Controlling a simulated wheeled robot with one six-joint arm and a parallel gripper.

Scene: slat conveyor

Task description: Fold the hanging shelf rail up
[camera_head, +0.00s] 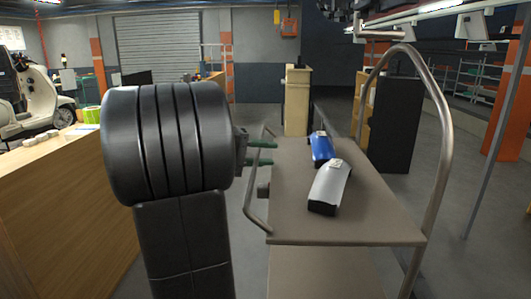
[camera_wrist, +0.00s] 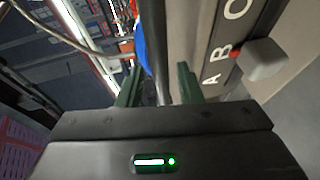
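A trolley (camera_head: 345,215) with a flat grey-brown top stands in front of me. A thin metal rail (camera_head: 249,200) hangs out along its left side, bent like a loop. My gripper (camera_head: 261,153) is at the trolley's left edge, near the rail's upper part, its green fingers apart. In the wrist view my gripper (camera_wrist: 158,85) is open, with a dark bar (camera_wrist: 158,50) between the fingers; I cannot tell whether it touches them. A panel with letters A, B, C (camera_wrist: 222,50) carries a grey knob (camera_wrist: 264,60) beside a red mark near B; the knob also shows in the head view (camera_head: 263,189).
A blue packet (camera_head: 321,148) and a silver packet (camera_head: 329,187) lie on the trolley top. A tall bent handle (camera_head: 444,130) rises at its right. A wooden counter (camera_head: 60,215) stands at the left. Floor between counter and trolley is partly hidden by my arm.

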